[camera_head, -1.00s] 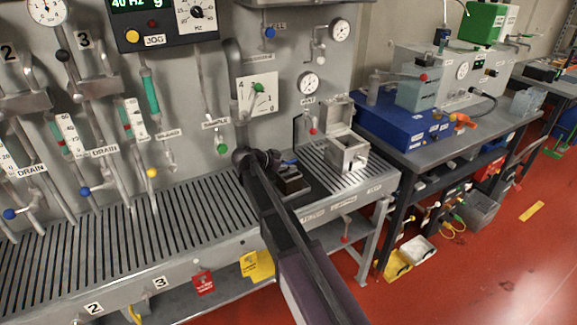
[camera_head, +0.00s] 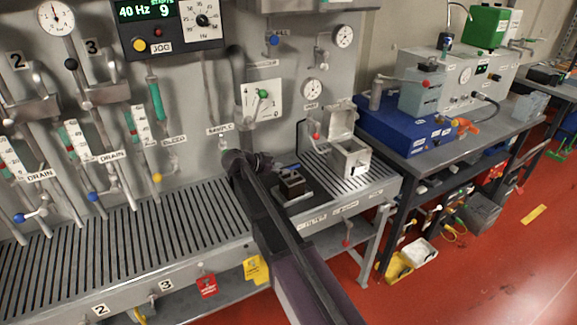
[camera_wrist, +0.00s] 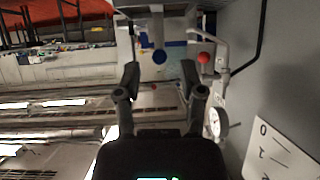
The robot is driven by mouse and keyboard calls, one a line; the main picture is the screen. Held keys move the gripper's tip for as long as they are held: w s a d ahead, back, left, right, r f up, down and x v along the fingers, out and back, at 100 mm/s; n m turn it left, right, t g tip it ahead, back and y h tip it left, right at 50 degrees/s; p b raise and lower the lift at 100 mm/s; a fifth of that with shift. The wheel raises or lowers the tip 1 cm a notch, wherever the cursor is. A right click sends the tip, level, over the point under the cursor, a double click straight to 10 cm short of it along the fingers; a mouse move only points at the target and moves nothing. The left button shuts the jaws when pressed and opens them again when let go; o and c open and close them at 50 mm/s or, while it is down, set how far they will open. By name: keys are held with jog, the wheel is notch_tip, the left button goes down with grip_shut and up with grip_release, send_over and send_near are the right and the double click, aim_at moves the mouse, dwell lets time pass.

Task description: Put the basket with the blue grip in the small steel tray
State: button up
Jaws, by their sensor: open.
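My gripper (camera_wrist: 160,88) is open and empty in the wrist view, its two dark fingers spread apart. In the head view the end of my dark arm (camera_head: 240,163) is in front of the panel, above the slotted bench. Just right of it, a small dark block with slots (camera_head: 291,184) sits on a dark flat plate on the bench. A small blue spot (camera_head: 292,167) shows behind that block; I cannot tell whether it is the basket's blue grip. I cannot make out the basket or the small steel tray with certainty.
An open steel box (camera_head: 350,157) with a raised lid stands on the bench's right end. Pipes, gauges and valve knobs stick out from the panel behind. In the wrist view a blue knob (camera_wrist: 159,57) and a red knob (camera_wrist: 205,58) show beyond my fingers.

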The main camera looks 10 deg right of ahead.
jog(key=p+v, duration=0.2)
jog(key=v, duration=0.5)
jog(key=shift+p, duration=0.4)
jog(key=s+d+f+n+g+y, duration=0.1)
jog(key=s+d+f+n+y, duration=0.2)
jog(key=s, duration=0.5)
jog(key=s+d+f+n+g+y, duration=0.2)
jog(key=s+n, duration=0.4)
jog(key=s, duration=0.3)
jog(key=s+d+f+n+g+y, duration=0.1)
jog(key=s+d+f+n+y, duration=0.3)
jog(key=s, duration=0.4)
jog(key=shift+s+d+f+n+y, duration=0.2)
jog(key=shift+d+f+n+y, duration=0.25)
jog(key=shift+y, duration=0.75)
